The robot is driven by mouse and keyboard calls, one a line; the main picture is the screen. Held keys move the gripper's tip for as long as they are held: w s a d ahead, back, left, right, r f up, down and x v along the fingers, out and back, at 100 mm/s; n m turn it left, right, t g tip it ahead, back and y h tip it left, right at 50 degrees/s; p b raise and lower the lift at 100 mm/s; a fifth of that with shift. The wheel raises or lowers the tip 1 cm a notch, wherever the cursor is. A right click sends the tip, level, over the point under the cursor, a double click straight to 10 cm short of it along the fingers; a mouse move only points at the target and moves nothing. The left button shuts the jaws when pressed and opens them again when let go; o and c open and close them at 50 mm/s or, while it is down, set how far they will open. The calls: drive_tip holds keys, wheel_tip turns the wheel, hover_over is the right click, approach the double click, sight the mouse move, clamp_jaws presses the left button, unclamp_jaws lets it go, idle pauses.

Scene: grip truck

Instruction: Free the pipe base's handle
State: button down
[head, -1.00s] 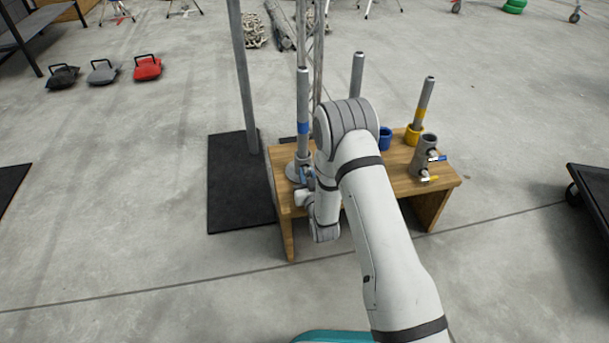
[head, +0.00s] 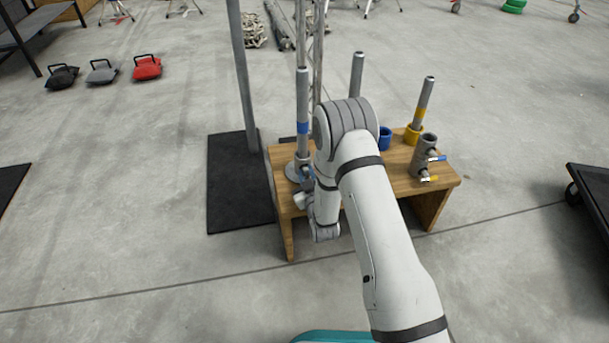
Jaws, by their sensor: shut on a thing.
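The pipe base (head: 291,170) is a grey flanged foot at the left end of the wooden bench (head: 281,200). A grey pipe (head: 303,95) with a blue band stands upright in it. A blue handle (head: 308,174) shows at the base's right side, partly covered by my arm. My gripper (head: 304,188) is low at the front right of the base, shut on the blue handle. Its fingers are small and mostly hidden by my wrist, so the exact grip is unclear.
A grey fitting (head: 426,150) with blue and yellow handles stands on the bench's right. A black base plate (head: 235,195) with a pole lies left of the bench.

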sight(308, 177)
drive_tip(key=shift+d+r, duration=0.1)
drive_tip(key=c, duration=0.7)
unclamp_jaws()
drive_tip(key=shift+s, duration=0.1)
drive_tip(key=p+v, duration=0.2)
drive_tip(key=v, duration=0.4)
drive_tip(key=shift+s+p, duration=0.35)
drive_tip(key=shift+s, duration=0.05)
drive_tip(key=shift+s+d, duration=0.2)
drive_tip(key=shift+s, duration=0.15)
drive_tip(key=shift+c, duration=0.6)
